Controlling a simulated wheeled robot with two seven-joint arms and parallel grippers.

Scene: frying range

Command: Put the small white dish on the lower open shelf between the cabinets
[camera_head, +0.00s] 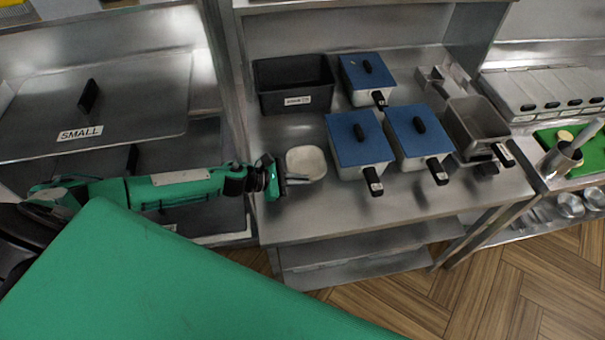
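The small white dish (307,160) is on the steel counter, left of the blue-lidded pans. My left gripper (288,181) reaches in from the left and is at the dish's near left edge. I cannot tell whether its fingers are open or closed on the rim. Below the counter are open steel shelves; an upper one (400,238) and a lower one (355,274) show at their front parts. Their depths are hidden under the counter. My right gripper is out of view.
Several blue-lidded pans (360,139) stand right of the dish, handles toward the front. A black bin (293,84) stands behind it. A steel pan (478,125) is further right. A steel unit with a lid marked SMALL (130,110) stands left. The counter's front strip (350,215) is bare.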

